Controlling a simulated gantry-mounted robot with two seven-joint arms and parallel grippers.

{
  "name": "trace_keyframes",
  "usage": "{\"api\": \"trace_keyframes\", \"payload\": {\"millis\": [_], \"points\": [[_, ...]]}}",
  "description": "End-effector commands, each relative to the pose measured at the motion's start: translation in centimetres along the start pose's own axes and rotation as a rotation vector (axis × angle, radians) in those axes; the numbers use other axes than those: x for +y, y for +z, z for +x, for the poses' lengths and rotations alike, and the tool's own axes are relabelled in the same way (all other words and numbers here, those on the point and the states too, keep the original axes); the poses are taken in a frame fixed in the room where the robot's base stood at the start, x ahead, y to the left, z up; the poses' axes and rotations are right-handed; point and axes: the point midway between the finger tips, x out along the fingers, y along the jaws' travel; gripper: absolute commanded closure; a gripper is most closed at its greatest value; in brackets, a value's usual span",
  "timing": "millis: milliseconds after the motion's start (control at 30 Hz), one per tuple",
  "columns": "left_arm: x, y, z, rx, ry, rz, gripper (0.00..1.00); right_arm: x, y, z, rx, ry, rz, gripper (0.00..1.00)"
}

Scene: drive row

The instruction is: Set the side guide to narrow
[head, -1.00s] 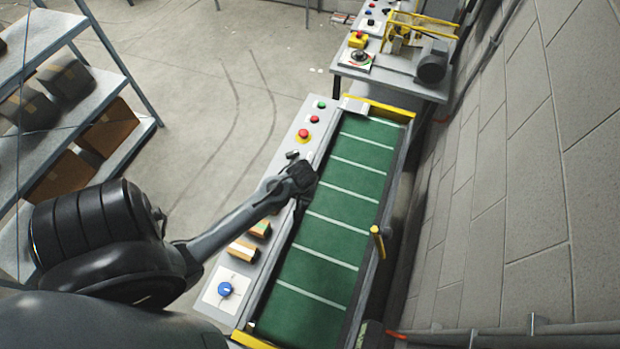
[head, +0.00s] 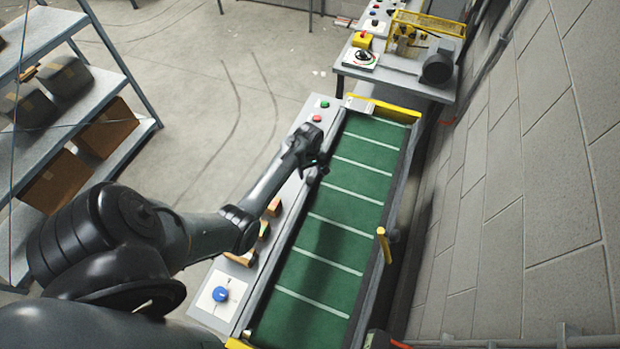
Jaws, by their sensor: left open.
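The conveyor (head: 334,236) has a green belt with white cross lines and a long control panel on its left side. A yellow post (head: 384,245) stands on its right side rail; I cannot tell whether it belongs to the side guide. A blue knob (head: 220,294) sits on a white plate at the panel's near end. My left gripper (head: 318,168) is open over the panel's belt-side edge, below the red button in the picture. Its fingertips are small and dark. My right gripper is out of view.
A green button (head: 324,104) and a red button (head: 317,118) are at the panel's far end. A machine (head: 405,62) with a yellow frame stands beyond the conveyor. A block wall (head: 540,180) runs along the right. Shelves (head: 80,125) with boxes stand left.

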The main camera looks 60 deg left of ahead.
Motion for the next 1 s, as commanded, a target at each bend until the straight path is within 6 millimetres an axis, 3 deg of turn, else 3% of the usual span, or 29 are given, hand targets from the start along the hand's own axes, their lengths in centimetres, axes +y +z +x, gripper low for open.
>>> {"api": "trace_keyframes", "payload": {"millis": [300,767,800,1000], "points": [[0.0,0.0,4.3,0.001,-0.001,0.001,0.37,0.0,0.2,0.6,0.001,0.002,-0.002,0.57],[0.0,0.0,5.4,0.001,0.0,0.0,0.37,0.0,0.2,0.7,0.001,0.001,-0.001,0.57],[0.0,0.0,5.4,0.001,0.0,0.0,0.39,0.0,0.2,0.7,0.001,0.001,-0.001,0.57],[0.0,0.0,5.4,0.001,0.0,0.0,0.69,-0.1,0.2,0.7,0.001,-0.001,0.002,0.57]]}}
